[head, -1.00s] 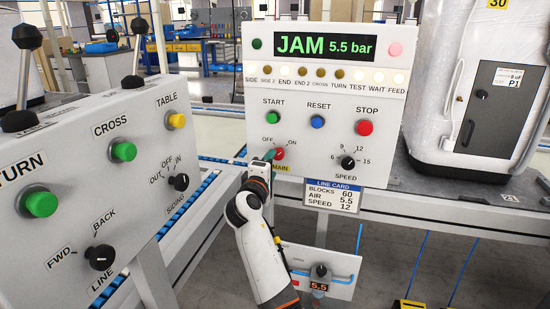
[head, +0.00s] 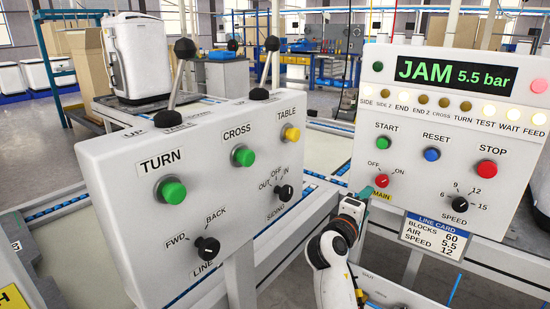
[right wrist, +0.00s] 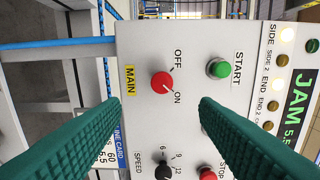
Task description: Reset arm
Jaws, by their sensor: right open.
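The white main panel (head: 405,128) shows JAM and 5.5 bar on its display (head: 456,72). Its red MAIN knob (head: 381,180) also shows in the right wrist view (right wrist: 161,84), its white mark towards ON. My right gripper (head: 367,192) is in front of the panel's lower left, close to this knob. In the right wrist view its green fingers (right wrist: 157,104) are spread apart with nothing between them, and the knob lies just beyond the gap. Green START (head: 383,143), blue RESET (head: 432,154) and red STOP (head: 487,168) buttons sit above. My left gripper is out of view.
A second white panel (head: 215,205) at left carries TURN (head: 171,190), CROSS (head: 243,156) and TABLE (head: 291,134) buttons, two knobs and black-topped levers (head: 184,48). A line card (head: 434,236) hangs under the main panel. Conveyor rails run behind.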

